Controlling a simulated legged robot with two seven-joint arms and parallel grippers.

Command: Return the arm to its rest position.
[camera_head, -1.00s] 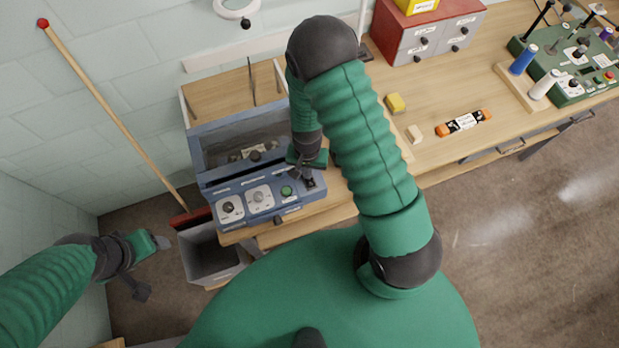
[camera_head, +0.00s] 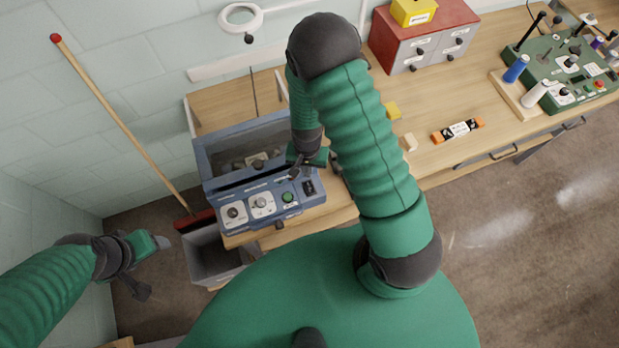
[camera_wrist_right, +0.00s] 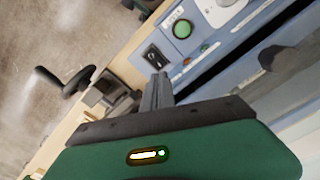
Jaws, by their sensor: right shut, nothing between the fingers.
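My right arm reaches over the bench in the head view. Its gripper (camera_head: 305,166) hangs above the right end of the blue control box (camera_head: 270,228), close to a black rocker switch (camera_head: 309,187) and a green button (camera_head: 288,197). In the right wrist view the grey fingers (camera_wrist_right: 158,90) are together with nothing between them. They point toward the rocker switch (camera_wrist_right: 153,56); whether they touch it is unclear. My left gripper (camera_head: 161,243) is at the lower left, out beside the grey bin, apart from the bench; its fingers are too small to judge.
A grey bin (camera_head: 212,259) and a red-headed broom (camera_head: 118,119) stand left of the bench (camera_head: 480,125). A red-topped drawer cabinet (camera_head: 425,42), an orange-ended item (camera_head: 458,130) and a green machine (camera_head: 567,70) are to the right.

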